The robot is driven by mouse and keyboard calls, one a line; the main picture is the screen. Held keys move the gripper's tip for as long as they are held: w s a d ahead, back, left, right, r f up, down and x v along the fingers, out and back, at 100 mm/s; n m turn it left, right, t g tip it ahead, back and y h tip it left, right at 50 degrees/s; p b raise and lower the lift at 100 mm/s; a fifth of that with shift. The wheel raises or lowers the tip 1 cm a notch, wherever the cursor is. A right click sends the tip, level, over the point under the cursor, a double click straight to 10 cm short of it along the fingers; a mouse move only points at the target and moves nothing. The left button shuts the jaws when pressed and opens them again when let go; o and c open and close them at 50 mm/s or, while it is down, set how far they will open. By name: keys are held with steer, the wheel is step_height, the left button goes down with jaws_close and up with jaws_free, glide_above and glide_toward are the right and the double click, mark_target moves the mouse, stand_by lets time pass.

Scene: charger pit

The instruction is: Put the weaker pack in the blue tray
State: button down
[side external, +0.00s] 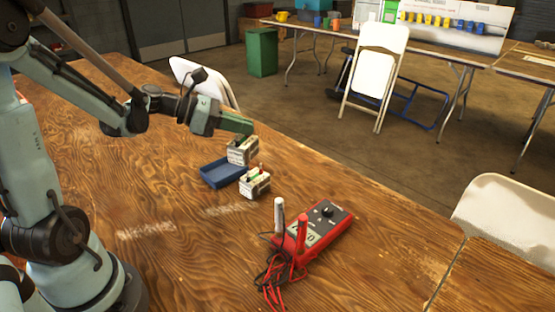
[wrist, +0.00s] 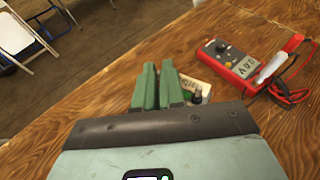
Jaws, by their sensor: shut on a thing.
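My gripper (side external: 241,136) is shut on a pale pack (side external: 242,153), which has a dark top. The held pack is at the blue tray's (side external: 214,177) far right edge; I cannot tell whether it touches the tray. A second pale pack (side external: 255,185) stands on the table just right of the tray. In the wrist view my green fingers (wrist: 160,67) are close together, and a labelled pale pack (wrist: 192,88) shows partly behind them; which pack this is I cannot tell. The tray is hidden there. Nothing visible marks which pack is weaker.
A red multimeter (side external: 318,230) lies right of the packs, with a white probe (side external: 279,215), a red probe (side external: 301,233) and tangled leads (side external: 270,278) in front. Bare wooden table (side external: 180,215) lies in front of the tray.

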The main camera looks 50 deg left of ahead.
steer(key=shift+w+a+f, duration=0.15)
steer(key=shift+a+f, duration=1.65)
steer(key=shift+a, duration=0.05)
steer(key=shift+w+a+f, duration=0.2)
steer(key=shift+a+f, duration=1.55)
steer(key=shift+a, duration=0.1)
steer(key=shift+w+a+f, duration=0.15)
steer(key=shift+a+f, duration=1.65)
steer(key=shift+a, duration=0.05)
steer(key=c, duration=1.2)
jaws_free()
steer(key=shift+c, duration=0.2)
